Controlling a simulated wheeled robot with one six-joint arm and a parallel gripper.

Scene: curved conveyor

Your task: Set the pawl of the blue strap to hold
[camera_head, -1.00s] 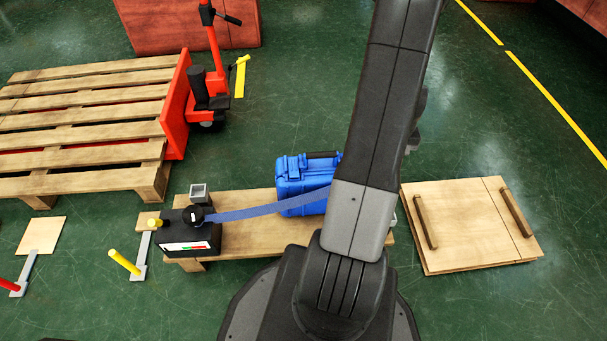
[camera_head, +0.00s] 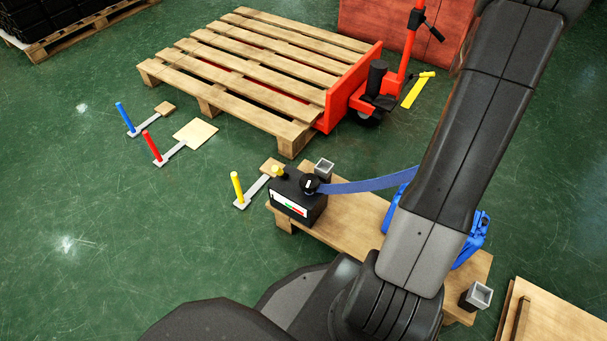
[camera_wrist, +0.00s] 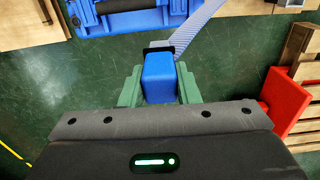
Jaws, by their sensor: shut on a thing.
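The blue strap (camera_head: 365,184) runs from a black box (camera_head: 318,208) across to the right, over the plank and behind my arm. The box carries a black round knob (camera_head: 310,184), a small yellow knob (camera_head: 277,171) and a red, green and white gauge (camera_head: 289,205). I cannot tell which part is the pawl or how it is set. In the wrist view my gripper (camera_wrist: 159,86) is shut on a blue block (camera_wrist: 159,76), with a green finger on each side. A black buckle joins the block to the strap (camera_wrist: 196,30). My gripper is hidden in the head view.
A blue case (camera_head: 478,232) stands on the wooden plank (camera_head: 345,222), partly behind my arm. Square grey sockets (camera_head: 480,294) stand at the plank. Blue, red and yellow levers (camera_head: 237,188) stand left of the box. A pallet and a red pallet jack (camera_head: 362,95) are behind.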

